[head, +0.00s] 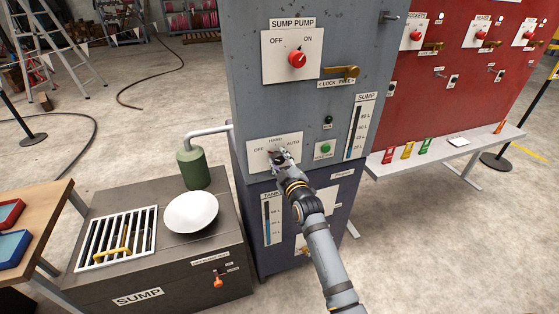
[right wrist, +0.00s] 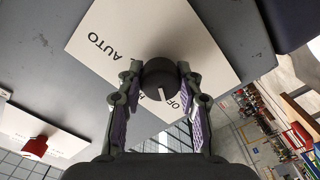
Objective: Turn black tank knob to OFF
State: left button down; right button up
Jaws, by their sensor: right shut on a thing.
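The black knob (right wrist: 160,76) sits on a white plate (right wrist: 195,45) lettered OFF, HAND and AUTO. In the right wrist view its white mark lies near the OFF and HAND lettering; I cannot tell exactly which it points at. My right gripper (right wrist: 160,84) has one finger on each side of the knob and is shut on it. In the head view the right gripper (head: 276,155) reaches the same plate (head: 257,159) on the grey cabinet's front, mostly hiding the knob. The left gripper is not in view.
Above is a sump pump switch with a red knob (head: 297,60) and a brass latch (head: 341,72). A green button (head: 325,148) is right of the plate. A green bottle (head: 194,168) and a white bowl (head: 191,213) stand on the sump box (head: 170,270).

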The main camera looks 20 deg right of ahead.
jog(key=o, duration=1.2)
jog(key=s, duration=1.2)
jog(key=shift+d, duration=0.2)
